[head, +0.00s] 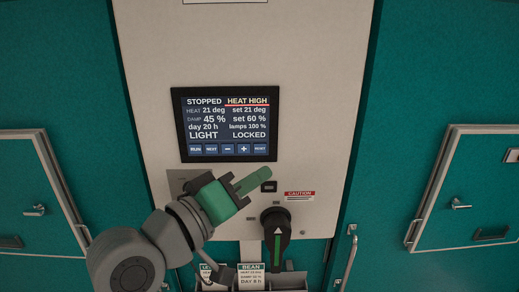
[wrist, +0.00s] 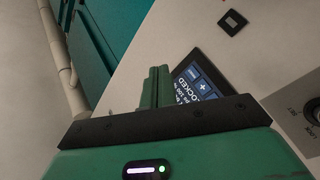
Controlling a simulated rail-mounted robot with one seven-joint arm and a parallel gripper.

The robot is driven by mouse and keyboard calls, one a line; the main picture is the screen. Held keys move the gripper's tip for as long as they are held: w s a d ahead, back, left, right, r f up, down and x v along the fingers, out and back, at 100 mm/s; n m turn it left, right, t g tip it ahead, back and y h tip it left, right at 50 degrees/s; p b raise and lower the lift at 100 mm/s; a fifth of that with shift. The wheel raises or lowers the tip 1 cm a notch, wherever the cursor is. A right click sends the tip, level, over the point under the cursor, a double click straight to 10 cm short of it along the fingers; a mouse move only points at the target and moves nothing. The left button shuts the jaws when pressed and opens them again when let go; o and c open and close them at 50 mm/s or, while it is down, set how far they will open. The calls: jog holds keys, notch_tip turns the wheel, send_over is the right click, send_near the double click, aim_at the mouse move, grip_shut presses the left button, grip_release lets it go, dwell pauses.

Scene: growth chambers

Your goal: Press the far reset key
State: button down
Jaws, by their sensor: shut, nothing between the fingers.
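A small dark square key (head: 269,186) sits on the pale panel below the right end of the screen. It also shows in the wrist view (wrist: 232,21), with a pale square at its centre; I can read no reset label on it. My gripper (head: 265,173) has green fingers, shut and empty, pointing up and right just above this key in the head view. In the wrist view the fingers (wrist: 157,75) stand beside the screen, apart from the key. The screen (head: 226,124) reads STOPPED, HEAT HIGH and LOCKED, with a row of buttons along its bottom.
A black rotary handle (head: 278,235) with a green stripe stands below the key, beside a red CAUTION label (head: 299,194). A round lock switch (wrist: 306,122) shows in the wrist view. Label cards (head: 251,273) stand below. Teal chamber fronts with latched doors (head: 470,190) flank the panel.

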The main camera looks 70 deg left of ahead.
jog(key=shift+w+a, duration=0.35)
jog(key=shift+a, duration=0.65)
jog(key=shift+w+a, duration=0.35)
jog(key=shift+a, duration=0.6)
jog(key=shift+w+a, duration=0.35)
jog(key=shift+a, duration=0.65)
jog(key=shift+w+a, duration=0.15)
jog(key=shift+a, duration=0.25)
jog(key=shift+w+a+p, duration=0.1)
jog(key=shift+a+p, duration=0.2)
jog(key=shift+p, duration=0.05)
jog(key=shift+s+d, duration=0.25)
jog(key=shift+d, duration=0.45)
jog(key=d, duration=0.1)
jog(key=s+d, duration=0.1)
jog(key=d, duration=0.2)
jog(key=shift+s+d+p, duration=0.35)
jog(key=shift+p, duration=0.05)
